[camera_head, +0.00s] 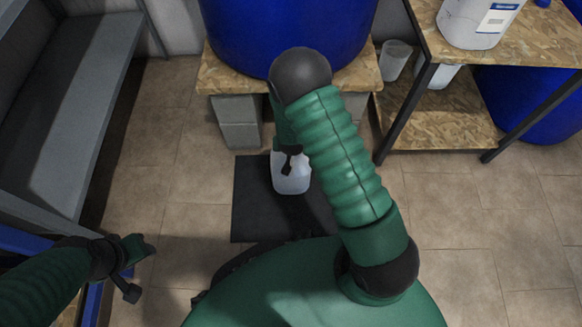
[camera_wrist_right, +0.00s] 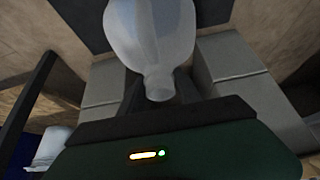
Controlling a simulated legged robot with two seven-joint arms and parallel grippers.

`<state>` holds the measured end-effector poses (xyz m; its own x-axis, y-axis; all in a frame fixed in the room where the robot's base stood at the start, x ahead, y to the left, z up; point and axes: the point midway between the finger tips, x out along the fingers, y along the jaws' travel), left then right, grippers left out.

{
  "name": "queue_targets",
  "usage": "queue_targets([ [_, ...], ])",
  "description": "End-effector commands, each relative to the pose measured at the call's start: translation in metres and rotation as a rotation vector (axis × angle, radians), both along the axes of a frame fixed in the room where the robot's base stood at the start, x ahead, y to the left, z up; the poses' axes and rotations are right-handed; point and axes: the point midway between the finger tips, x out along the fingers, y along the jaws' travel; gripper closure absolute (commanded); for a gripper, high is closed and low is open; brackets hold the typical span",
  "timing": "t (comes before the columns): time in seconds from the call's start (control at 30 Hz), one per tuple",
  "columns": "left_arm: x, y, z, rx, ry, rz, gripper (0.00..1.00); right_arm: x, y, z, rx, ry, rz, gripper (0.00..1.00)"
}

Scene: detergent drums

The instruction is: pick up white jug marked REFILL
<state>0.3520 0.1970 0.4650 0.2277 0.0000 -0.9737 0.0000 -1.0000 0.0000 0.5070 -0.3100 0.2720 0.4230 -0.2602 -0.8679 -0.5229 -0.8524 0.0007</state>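A whitish translucent jug (camera_head: 291,177) stands on a dark mat on the floor, below my right arm. In the right wrist view the jug (camera_wrist_right: 150,38) is at the top centre, its neck pointing toward the gripper's dark edge. No REFILL mark is legible on it. My right gripper (camera_head: 289,163) is at the top of the jug, partly hidden by my forearm; whether its fingers touch or close on the jug is unclear. My left gripper (camera_head: 140,270) is at the lower left, its fingers apart and empty, far from the jug.
A blue drum (camera_head: 290,30) stands on a board over grey blocks (camera_head: 238,120) behind the mat (camera_head: 252,215). A shelf (camera_head: 440,120) at right bears a labelled white container (camera_head: 478,22) on top. A grey bench (camera_head: 95,85) is at left. The floor at right is clear.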

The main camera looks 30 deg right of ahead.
Motion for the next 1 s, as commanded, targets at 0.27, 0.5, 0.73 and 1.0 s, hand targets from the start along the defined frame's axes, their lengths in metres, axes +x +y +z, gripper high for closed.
queue_targets([
  [0.27, 0.0, 0.0, 0.0, 0.0, 0.0, 0.0, 0.59, 0.0, 0.0, 0.0, 0.001, 0.001, 0.0, 1.0],
  [0.5, 0.0, 0.0, 0.0, 0.0, 0.0, 0.0, 0.59, 0.0, 0.001, -0.001, 0.001, 0.002, 0.001, 1.0],
  [0.73, 0.0, 0.0, 0.0, 0.0, 0.0, 0.0, 0.59, 0.001, 0.0, 0.0, 0.0, -0.001, 0.0, 1.0],
  [1.0, 0.0, 0.0, 0.012, 0.0, 0.0, 0.0, 0.59, 0.0, 0.001, 0.013, 0.0, 0.0, 0.001, 1.0],
])
